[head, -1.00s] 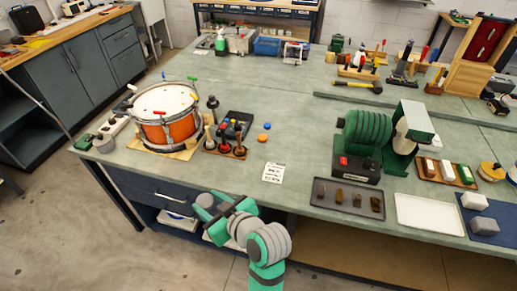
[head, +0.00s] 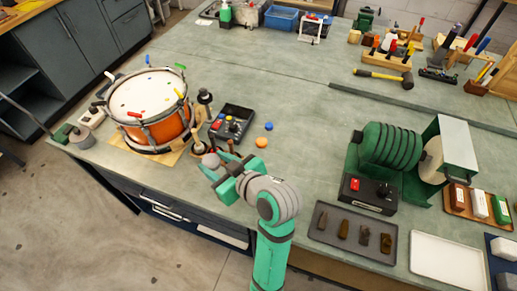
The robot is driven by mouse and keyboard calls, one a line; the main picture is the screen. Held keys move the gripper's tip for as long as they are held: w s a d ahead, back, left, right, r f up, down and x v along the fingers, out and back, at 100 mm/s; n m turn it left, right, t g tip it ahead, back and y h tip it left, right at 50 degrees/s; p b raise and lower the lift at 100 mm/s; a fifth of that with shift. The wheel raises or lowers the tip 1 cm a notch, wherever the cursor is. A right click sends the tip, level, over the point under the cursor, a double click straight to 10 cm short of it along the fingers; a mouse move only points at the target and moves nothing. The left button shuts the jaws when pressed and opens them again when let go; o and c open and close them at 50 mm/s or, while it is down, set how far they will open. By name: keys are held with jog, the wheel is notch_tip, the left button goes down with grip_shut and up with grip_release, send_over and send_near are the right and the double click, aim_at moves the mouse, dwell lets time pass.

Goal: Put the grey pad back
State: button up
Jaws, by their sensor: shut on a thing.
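My gripper (head: 216,175) is at the near edge of the bench, to the right of the drum and close to the wooden stand. It is shut on a small grey, rounded thing (head: 210,160), which I take to be the grey pad. The fingers and wrist hide part of it. The wooden stand (head: 188,154) holds several upright turned pieces, and my gripper overlaps its near part in this view. I cannot tell whether the held thing touches the stand.
An orange drum (head: 155,128) stands at left. A green machine (head: 385,155) and a dark tray (head: 320,236) stand at right.

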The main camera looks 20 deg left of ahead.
jog(key=w+d+f, duration=0.2)
jog(key=w, duration=0.1)
jog(key=w+d+f, duration=0.2)
jog(key=w+f, duration=0.1)
jog(key=w, duration=0.1)
jog(key=w+d+f, duration=0.3)
jog(key=w, duration=0.1)
jog(key=shift+w+f, duration=0.15)
jog(key=shift+w, duration=0.05)
jog(key=shift+w+d+f, duration=0.2)
jog(key=shift+w+f, duration=0.1)
jog(key=shift+f, duration=0.15)
jog(key=shift+w+d+f, duration=0.2)
jog(key=shift+w+f, duration=0.1)
jog(key=shift+f, duration=1.55)
jog(key=shift+f, duration=0.15)
jog(key=o, duration=1.2)
jog(key=shift+o, duration=0.2)
